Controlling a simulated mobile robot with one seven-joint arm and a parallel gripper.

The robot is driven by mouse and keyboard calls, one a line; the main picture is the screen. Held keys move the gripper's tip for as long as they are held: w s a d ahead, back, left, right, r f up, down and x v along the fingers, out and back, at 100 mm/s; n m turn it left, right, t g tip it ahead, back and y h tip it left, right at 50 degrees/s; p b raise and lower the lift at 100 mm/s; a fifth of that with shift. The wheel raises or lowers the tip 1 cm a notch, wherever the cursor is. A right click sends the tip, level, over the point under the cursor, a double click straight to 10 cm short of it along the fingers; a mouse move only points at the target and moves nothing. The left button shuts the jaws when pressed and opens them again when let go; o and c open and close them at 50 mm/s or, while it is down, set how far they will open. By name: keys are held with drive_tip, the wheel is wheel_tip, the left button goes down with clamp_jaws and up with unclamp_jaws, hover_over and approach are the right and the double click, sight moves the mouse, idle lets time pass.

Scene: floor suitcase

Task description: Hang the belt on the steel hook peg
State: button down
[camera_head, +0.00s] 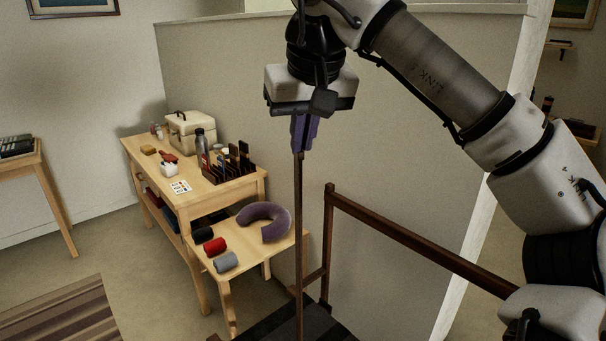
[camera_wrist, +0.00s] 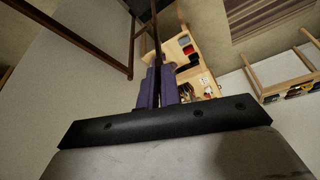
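My gripper (camera_head: 303,133) is up in front of the beige wall, its purple fingers pointing down and closed together. A long thin brown belt (camera_head: 299,225) hangs straight down from between the fingertips. Its lower end reaches down to the dark striped surface at the bottom of the head view, where I cannot tell if it touches. In the wrist view the fingers (camera_wrist: 157,88) are close together, and the belt (camera_wrist: 155,35) runs away from them toward the top edge. I cannot make out the steel hook peg in either view.
A dark wooden frame (camera_head: 414,241) stands right of the belt, above a dark striped surface (camera_head: 290,326). A wooden desk (camera_head: 233,189) at left holds a box (camera_head: 191,133), bottles and an organizer. A lower shelf carries a purple neck pillow (camera_head: 276,230) and rolled cloths. A rug (camera_head: 75,315) lies left.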

sight(301, 177)
drive_tip(key=shift+f, duration=2.9)
drive_tip(key=shift+f, duration=0.1)
drive_tip(key=c, duration=1.6)
unclamp_jaws()
drive_tip(key=shift+r, duration=0.2)
drive_tip(key=v, duration=1.2)
drive_tip(key=shift+b, duration=0.35)
drive_tip(key=shift+f, duration=0.1)
